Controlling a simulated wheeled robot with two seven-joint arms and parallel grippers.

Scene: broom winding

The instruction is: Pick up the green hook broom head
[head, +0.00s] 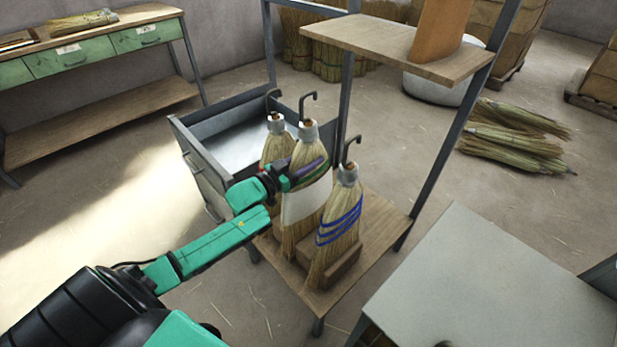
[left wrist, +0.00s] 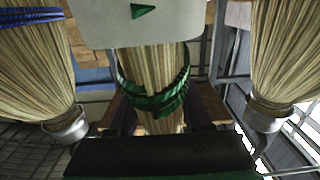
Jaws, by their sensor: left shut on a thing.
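The green hook broom head (head: 308,205) stands in the middle of a small group, with a metal cap, a dark hook on top and a white label. Its green bands show in the left wrist view (left wrist: 160,98), where a green triangle marks the label. My left gripper (head: 292,178) is shut on its upper part, one finger on each side in the left wrist view (left wrist: 160,118). The broom head is upright and appears to rest on the wooden stand shelf (head: 385,212). My right gripper is not in view.
A blue-banded broom head (head: 340,222) stands close in front right, and another broom head (head: 276,147) close behind left. A metal bin (head: 205,170) adjoins the stand. Stand posts (head: 455,130) and an upper shelf (head: 395,48) rise behind. A grey table (head: 490,290) is at lower right.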

